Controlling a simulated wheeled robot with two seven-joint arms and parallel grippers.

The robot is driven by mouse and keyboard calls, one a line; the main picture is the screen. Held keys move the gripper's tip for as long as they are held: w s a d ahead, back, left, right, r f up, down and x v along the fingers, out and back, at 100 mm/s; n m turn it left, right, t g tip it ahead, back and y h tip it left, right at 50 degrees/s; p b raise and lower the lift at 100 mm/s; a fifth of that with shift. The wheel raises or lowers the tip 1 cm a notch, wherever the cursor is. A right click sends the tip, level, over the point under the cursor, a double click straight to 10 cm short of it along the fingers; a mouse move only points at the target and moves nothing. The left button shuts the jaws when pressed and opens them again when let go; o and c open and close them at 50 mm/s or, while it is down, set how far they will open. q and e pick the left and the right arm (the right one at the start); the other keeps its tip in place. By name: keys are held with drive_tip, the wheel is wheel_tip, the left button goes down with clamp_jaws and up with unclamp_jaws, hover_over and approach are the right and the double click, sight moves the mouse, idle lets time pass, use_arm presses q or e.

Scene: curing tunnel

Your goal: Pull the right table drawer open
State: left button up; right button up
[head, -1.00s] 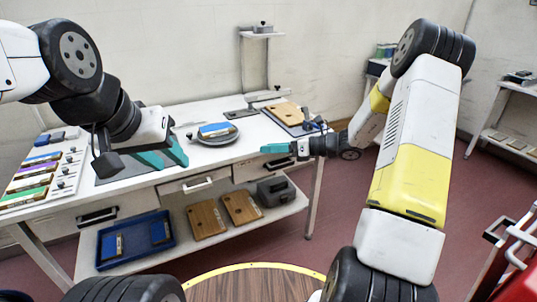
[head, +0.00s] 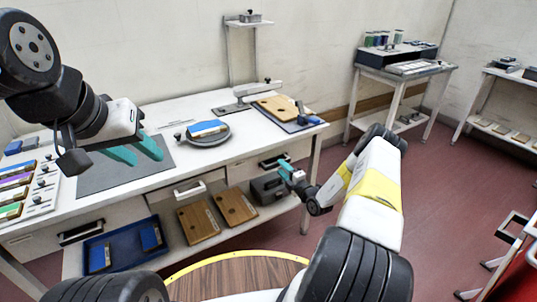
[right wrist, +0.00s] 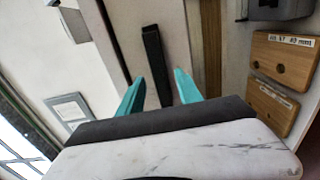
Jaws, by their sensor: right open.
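The right table drawer (head: 240,170) is under the right end of the white table and looks shut. Its dark bar handle (head: 270,162) is partly beside my right gripper (head: 286,168). In the right wrist view, the handle (right wrist: 153,65) appears between the two spread teal fingers of my right gripper (right wrist: 159,76), running roughly along them. The fingers are open, with nothing held. I cannot tell whether they reach around the handle or stop short of it. My left gripper (head: 136,150) is open and empty over the grey mat at the table's left.
The middle drawer has a pale handle (head: 190,188); the left one has a dark handle (head: 80,232). Below, the shelf holds wooden boards (head: 198,222), a grey box (head: 270,187) and a blue tray (head: 122,246). A round wooden top (head: 240,272) stands in front.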

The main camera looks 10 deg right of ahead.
sight(278, 165)
drive_tip(key=shift+x, duration=1.85)
clamp_jaws()
